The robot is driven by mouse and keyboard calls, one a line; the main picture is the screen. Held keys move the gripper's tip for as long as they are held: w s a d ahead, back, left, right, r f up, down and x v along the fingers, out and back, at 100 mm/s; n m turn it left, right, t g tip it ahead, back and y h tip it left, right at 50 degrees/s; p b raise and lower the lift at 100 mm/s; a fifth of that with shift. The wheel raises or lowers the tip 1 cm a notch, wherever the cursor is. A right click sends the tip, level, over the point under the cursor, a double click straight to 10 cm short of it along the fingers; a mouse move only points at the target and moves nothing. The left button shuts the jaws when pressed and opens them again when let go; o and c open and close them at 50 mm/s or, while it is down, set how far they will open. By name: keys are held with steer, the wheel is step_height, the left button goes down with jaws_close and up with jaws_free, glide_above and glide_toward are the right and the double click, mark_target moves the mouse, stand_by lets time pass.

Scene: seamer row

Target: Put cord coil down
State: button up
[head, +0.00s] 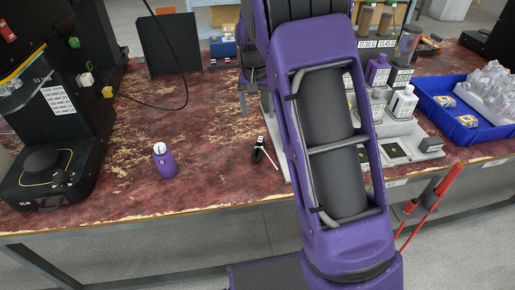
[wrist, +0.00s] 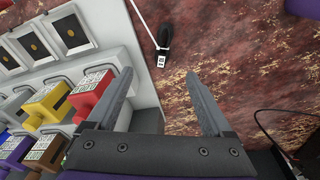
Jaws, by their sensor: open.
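My gripper (wrist: 158,76) is open, with nothing between its fingers in the wrist view. A small black piece with a pale metal-like end and a thin white strip (wrist: 163,42) lies on the worn red tabletop just beyond the fingertips. It also shows in the head view (head: 260,152), near the front middle of the table. It may be the cord coil, but I cannot make out any loops. It is apart from both fingers. My arm hides part of the table in the head view.
A purple bottle (head: 164,160) stands to the left on the table. A grey rack (wrist: 105,55) with colored blocks is close by the left finger. A blue tray (head: 468,128) is at right. A thin black cable (head: 186,92) lies on the table; bare tabletop surrounds the bottle.

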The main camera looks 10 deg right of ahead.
steer(key=b, duration=0.3)
glide_toward(258, 146)
steer(key=shift+m, duration=0.3)
steer(key=f, duration=0.8)
steer(key=shift+w+d+f, duration=0.25)
steer(key=shift+d+f, duration=0.1)
steer(key=shift+d, duration=0.05)
steer(key=shift+r, duration=0.1)
jaws_close()
